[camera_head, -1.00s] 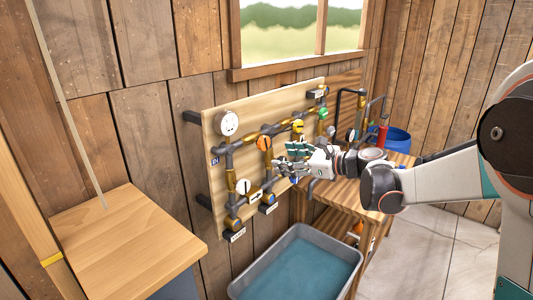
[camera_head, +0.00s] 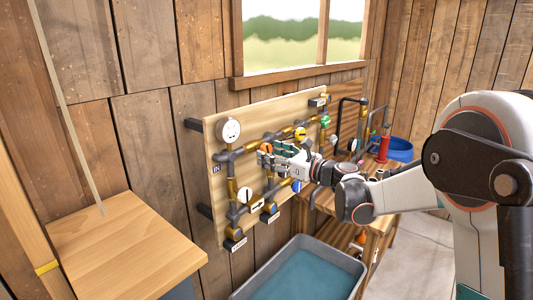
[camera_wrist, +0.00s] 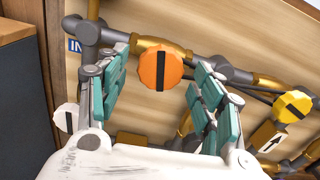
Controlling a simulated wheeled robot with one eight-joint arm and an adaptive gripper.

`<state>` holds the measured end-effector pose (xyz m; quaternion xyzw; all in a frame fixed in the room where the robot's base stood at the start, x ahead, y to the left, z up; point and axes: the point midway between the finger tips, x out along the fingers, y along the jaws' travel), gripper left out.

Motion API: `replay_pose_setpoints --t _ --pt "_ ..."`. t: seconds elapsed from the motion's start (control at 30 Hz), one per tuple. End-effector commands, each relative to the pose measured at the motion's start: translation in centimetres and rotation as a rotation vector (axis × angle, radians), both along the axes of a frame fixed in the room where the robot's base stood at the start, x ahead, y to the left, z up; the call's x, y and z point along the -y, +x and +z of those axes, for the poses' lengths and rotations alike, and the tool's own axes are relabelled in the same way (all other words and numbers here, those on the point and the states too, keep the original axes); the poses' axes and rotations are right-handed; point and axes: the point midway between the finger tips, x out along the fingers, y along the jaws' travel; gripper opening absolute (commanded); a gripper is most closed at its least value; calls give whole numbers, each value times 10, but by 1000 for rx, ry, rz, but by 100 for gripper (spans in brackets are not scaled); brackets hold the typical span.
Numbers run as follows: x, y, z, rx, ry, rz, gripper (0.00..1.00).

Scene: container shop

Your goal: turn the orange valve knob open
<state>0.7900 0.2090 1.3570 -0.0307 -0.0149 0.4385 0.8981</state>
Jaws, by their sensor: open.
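The orange valve knob (camera_wrist: 160,69) is a faceted round knob with a black bar across its face, standing upright in the wrist view. It sits on the pipework of the wooden panel. My gripper (camera_wrist: 158,82) is open, with one teal-padded finger on each side of the knob in that view. I cannot tell whether either finger touches it. In the head view, my gripper (camera_head: 274,152) is at the panel and partly covers the orange knob (camera_head: 265,148).
The panel (camera_head: 282,104) also carries a yellow knob (camera_head: 300,134), a green knob (camera_head: 325,121), a white knob (camera_head: 245,194) and a gauge (camera_head: 230,130). A grey tub of water (camera_head: 306,279) stands below. A bare wooden counter (camera_head: 125,245) is at left.

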Motion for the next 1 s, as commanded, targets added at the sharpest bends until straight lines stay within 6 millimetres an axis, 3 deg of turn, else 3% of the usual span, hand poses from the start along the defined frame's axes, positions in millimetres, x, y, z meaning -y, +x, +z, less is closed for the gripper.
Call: replay_pose_setpoints --t 0.2,0.57,0.77,1.0 --pt "-17 14 0 0 0 1 61" --pt "-20 16 0 0 0 -1 61" --pt "-20 16 0 0 0 0 16" --pt "-20 16 0 4 -3 0 16"
